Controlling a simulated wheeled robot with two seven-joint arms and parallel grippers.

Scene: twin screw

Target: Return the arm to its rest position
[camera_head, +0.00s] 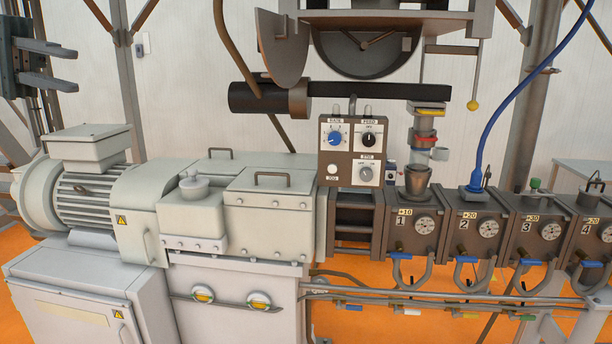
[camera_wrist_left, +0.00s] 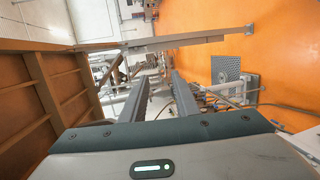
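My left gripper (camera_head: 74,69) is at the upper left edge of the head view, with its two dark fingers pointing right and a gap between them. The left wrist view shows the same gripper (camera_wrist_left: 160,84) with its fingers apart and nothing held between them. In the head view the gripper is in front of the white wall, above the grey motor (camera_head: 85,185), and appears clear of the machine. My right gripper is in neither view.
The twin-screw machine's gearbox (camera_head: 245,205) fills the middle, with a control panel (camera_head: 352,150) and several numbered barrel blocks (camera_head: 470,235) to the right. In the left wrist view a brown frame (camera_wrist_left: 50,85) stands at the left and a long beam (camera_wrist_left: 190,40) crosses beyond the fingers.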

